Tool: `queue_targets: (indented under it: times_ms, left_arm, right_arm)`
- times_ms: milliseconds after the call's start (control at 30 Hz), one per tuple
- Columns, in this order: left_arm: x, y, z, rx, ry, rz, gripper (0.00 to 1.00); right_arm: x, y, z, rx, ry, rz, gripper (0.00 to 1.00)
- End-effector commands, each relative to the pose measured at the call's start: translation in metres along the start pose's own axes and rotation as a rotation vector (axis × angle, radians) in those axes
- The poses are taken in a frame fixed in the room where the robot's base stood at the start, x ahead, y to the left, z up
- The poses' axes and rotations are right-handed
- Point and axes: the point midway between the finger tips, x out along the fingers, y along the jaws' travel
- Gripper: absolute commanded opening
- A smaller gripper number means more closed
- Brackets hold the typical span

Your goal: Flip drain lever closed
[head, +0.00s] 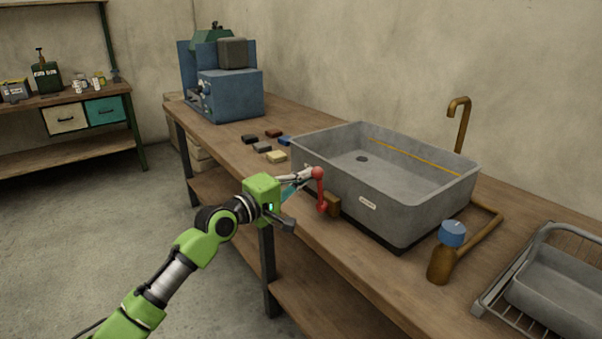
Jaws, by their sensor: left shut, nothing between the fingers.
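The red drain lever (320,189) stands at the front left side of the grey sink basin (417,201), beside a small brown block (333,204). My right gripper is not in view.
A brown tap (459,122) rises behind the basin, and a blue-capped valve (452,234) stands at its right. A dish rack (499,290) is at the far right. Several small coloured blocks (277,156) lie left of the basin, before a blue machine (230,94).

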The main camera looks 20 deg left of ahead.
Motion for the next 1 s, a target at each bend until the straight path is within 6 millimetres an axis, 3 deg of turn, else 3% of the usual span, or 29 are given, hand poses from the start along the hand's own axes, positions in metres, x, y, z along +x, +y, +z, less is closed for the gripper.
queue_targets:
  times_ms: [200,500,1000]
  left_arm:
    - [-0.003,0.004,0.018,0.196,-0.002,0.033,0.00]
    - [-0.006,0.004,0.037,0.409,-0.002,0.070,0.00]
    - [-0.008,0.003,0.049,0.539,-0.002,0.093,0.00]
  right_arm:
    - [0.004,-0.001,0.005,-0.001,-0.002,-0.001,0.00]
    - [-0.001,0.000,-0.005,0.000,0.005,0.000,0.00]
    - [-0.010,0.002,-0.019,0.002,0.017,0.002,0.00]
